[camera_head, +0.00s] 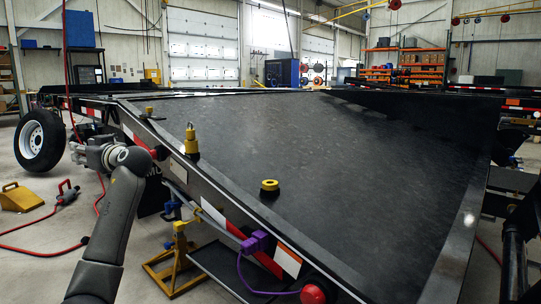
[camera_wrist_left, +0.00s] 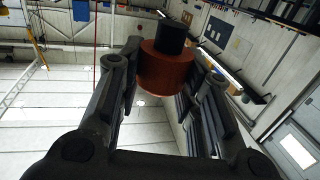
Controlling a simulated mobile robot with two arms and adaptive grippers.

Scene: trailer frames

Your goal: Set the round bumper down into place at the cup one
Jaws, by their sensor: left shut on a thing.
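The round bumper (camera_wrist_left: 166,68), a red-brown cylinder with a black stub on its end, is between the fingers of my left gripper (camera_wrist_left: 163,88) in the left wrist view. The gripper is shut on it. My right gripper is not in view.
The trailer deck (camera_head: 330,150) is wide and mostly bare. A yellow fitting (camera_head: 190,141) stands on its left edge. A yellow stand (camera_head: 178,262), wheel (camera_head: 41,140) and red hose (camera_head: 45,252) are left.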

